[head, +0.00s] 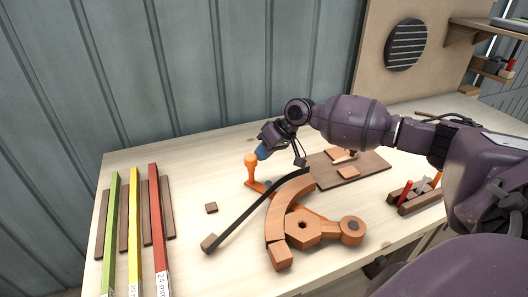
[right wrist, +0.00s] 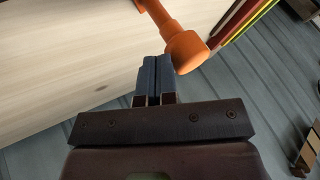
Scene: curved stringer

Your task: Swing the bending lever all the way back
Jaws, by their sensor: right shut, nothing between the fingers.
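The bending lever's upright orange handle (head: 251,168) stands at the back of the bench, left of my right gripper. The lever's orange arm (head: 258,187) runs from its foot toward the wooden form and is partly hidden. The handle's rounded knob (right wrist: 187,50) is close beside the fingertips in the right wrist view; I cannot tell whether they touch. My right gripper (head: 262,153) is shut and empty, and its blue fingers (right wrist: 154,78) are together. My left gripper is not in view.
A brown board (head: 372,170) with wood pieces lies to the right. A tool holder (head: 415,202) stands further right. Green, yellow (head: 135,230) and red bars lie at the left. A small block (head: 211,208) sits on the bench. A wall (head: 200,80) rises behind.

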